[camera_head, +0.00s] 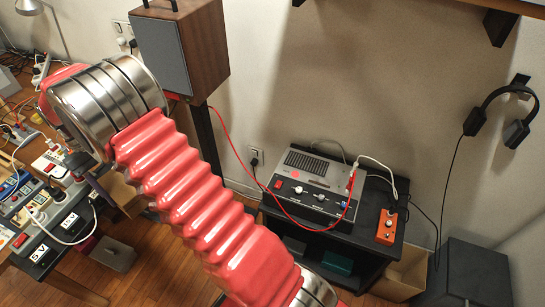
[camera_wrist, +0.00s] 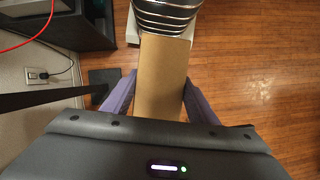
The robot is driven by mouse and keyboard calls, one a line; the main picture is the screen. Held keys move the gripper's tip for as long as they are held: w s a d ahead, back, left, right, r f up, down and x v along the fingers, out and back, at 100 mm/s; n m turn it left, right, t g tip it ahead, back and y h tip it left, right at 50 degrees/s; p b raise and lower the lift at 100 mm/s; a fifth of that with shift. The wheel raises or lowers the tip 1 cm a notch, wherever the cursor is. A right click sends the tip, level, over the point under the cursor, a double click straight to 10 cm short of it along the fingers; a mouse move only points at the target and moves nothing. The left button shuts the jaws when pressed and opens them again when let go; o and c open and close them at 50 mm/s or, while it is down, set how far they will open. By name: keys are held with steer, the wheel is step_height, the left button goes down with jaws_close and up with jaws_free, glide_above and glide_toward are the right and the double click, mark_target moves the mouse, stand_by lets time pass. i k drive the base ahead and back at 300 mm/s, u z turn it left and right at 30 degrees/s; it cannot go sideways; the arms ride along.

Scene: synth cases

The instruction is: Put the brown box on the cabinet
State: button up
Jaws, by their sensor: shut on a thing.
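The brown box (camera_wrist: 162,78) is between the purple fingers of my gripper (camera_wrist: 160,92) in the wrist view, and the fingers press on its two sides. In the head view a tan piece of what looks like this box (camera_head: 122,192) shows beside my arm at the left, partly hidden. A dark grey cabinet (camera_head: 475,275) stands at the lower right of the head view, its top bare where visible. A low black stand (camera_head: 385,245) beside it carries a grey device; I cannot tell which of the two the task calls the cabinet.
The grey device (camera_head: 315,185) and an orange pedal (camera_head: 387,227) crowd the black stand, with cables around. An open tan carton (camera_head: 405,272) sits between stand and cabinet. A speaker (camera_head: 180,45) stands at the wall. A cluttered bench (camera_head: 60,225) is at left. Headphones (camera_head: 500,110) hang right.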

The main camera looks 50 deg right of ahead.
mark_target(387, 192)
steer(key=u, duration=0.25)
steer(key=k, duration=1.1)
steer(key=z, duration=0.25)
